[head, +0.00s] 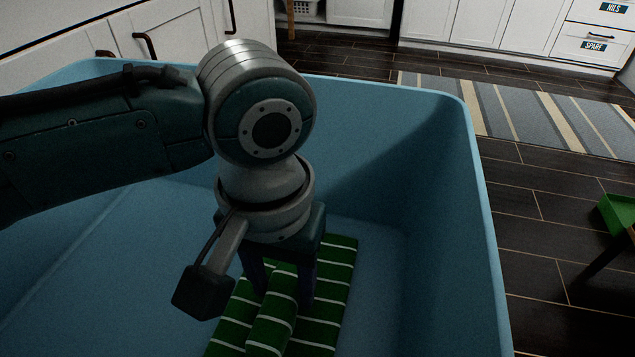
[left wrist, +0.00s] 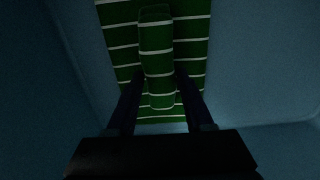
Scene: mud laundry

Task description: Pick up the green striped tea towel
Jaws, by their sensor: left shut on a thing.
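The green striped tea towel (head: 325,315) is dark green with thin white stripes and lies folded on the floor of a blue tub (head: 400,265). My left gripper (head: 281,296) reaches down into the tub, with one finger on each side of a raised fold of the towel. In the left wrist view the towel (left wrist: 118,42) shows with the fold running between the two fingers (left wrist: 160,88). The left gripper is shut on this fold. The arm hides part of the towel in the head view. My right gripper is not in view.
The tub's tall right wall (head: 482,220) and back rim stand around the arm. Beyond it are a dark wood floor, a striped rug (head: 515,105) and white cabinets (head: 480,20). A green tray-like thing (head: 618,216) is at the right edge.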

